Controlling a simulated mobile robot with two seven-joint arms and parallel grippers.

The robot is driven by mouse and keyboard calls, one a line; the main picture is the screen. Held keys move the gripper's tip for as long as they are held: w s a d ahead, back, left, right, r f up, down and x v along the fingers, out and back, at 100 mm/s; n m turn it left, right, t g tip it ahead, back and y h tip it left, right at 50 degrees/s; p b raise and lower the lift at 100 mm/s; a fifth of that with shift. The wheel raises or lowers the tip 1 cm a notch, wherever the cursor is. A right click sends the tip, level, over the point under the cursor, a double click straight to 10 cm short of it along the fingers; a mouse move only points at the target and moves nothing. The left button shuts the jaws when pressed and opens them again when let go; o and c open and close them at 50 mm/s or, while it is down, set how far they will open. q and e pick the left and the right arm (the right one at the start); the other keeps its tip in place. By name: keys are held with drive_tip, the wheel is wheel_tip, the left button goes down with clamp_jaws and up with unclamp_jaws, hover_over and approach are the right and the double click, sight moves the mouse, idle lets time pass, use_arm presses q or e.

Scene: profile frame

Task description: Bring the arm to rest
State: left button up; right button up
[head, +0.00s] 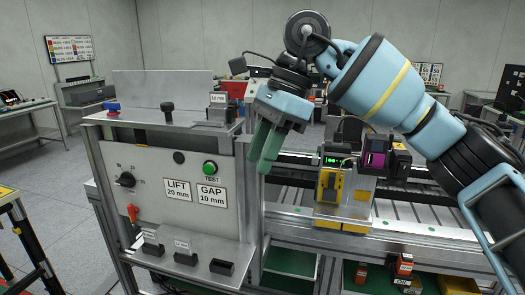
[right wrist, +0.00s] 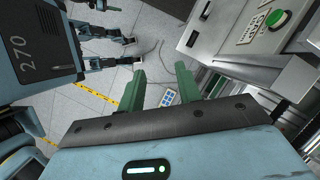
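My right arm (head: 375,80) comes in from the right of the head view, bent at the top. Its gripper (head: 259,163) points down, with two green fingers in front of the right edge of the grey test panel (head: 150,185). In the right wrist view the fingers (right wrist: 163,82) stand apart with nothing between them, above the floor. I cannot tell from the frames whether the fingers touch the panel frame. My left gripper is not seen in the head view.
The panel carries a green TEST button (head: 210,168), a black knob (head: 125,180) and a shelf with small dark blocks (head: 222,267). A rail bench (head: 400,235) with a yellow-and-black device (head: 333,185) stands right of it. A yellow-edged stand (head: 35,245) is at lower left.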

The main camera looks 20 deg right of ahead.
idle(0.4)
drive_tip(key=s+a+f+m+g+y, duration=0.4)
drive_tip(key=a+f+m+g+y, duration=0.15)
drive_tip(key=a+f+y, duration=0.7)
drive_tip(key=w+d+f+m+t+h, duration=0.1)
drive_tip(key=d+f+m+t+h, duration=0.25)
drive_tip(key=f+m+t, duration=1.15)
drive_tip(key=w+d+f+m+t+h, duration=0.1)
drive_tip(key=d+f+m+t+h, duration=0.5)
drive_tip(key=m, duration=1.5)
drive_tip(key=s+d+f+m+g+h, duration=0.1)
drive_tip(key=s+d+f+m+h, duration=0.1)
drive_tip(key=s+f, duration=0.5)
drive_tip(key=s+d+f+m+g+h, duration=0.2)
drive_tip(key=s+d+f+m, duration=0.2)
drive_tip(key=s+f, duration=0.4)
drive_tip(key=s+d+f+m+g+h, duration=0.1)
drive_tip(key=s+d+f+m+g, duration=0.1)
drive_tip(key=s+f+m, duration=0.3)
wheel_tip(320, 180, down, 5)
drive_tip(key=shift+s+d+r+h, duration=0.1)
drive_tip(key=shift+s+d+h, duration=0.35)
drive_tip(key=shift+s, duration=0.75)
